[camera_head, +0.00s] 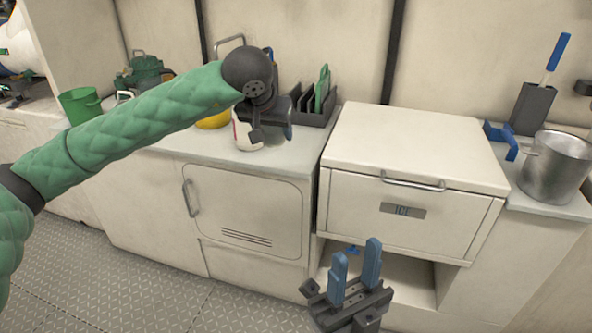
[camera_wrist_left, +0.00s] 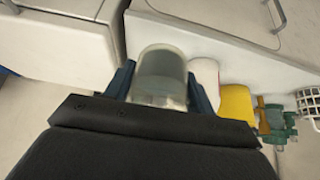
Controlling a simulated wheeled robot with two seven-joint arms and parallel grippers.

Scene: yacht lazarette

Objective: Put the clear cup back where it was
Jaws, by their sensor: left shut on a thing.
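The clear cup (camera_wrist_left: 160,72) is between the two blue fingers of my left gripper (camera_wrist_left: 160,88) in the left wrist view, and the gripper is shut on it. In the head view my left gripper (camera_head: 272,132) is over the left counter, in front of the grey rack, and I cannot make out the cup there. I cannot tell whether the cup touches the counter. My right gripper (camera_head: 356,264) is open and empty, low in front of the ice chest.
A white and red item (camera_head: 243,138) and a yellow item (camera_head: 213,121) stand close to the left gripper. Behind are a grey rack (camera_head: 315,119) and a green bucket (camera_head: 80,107). The ice chest (camera_head: 415,145) rises to the right; a metal pot (camera_head: 554,170) stands beyond it.

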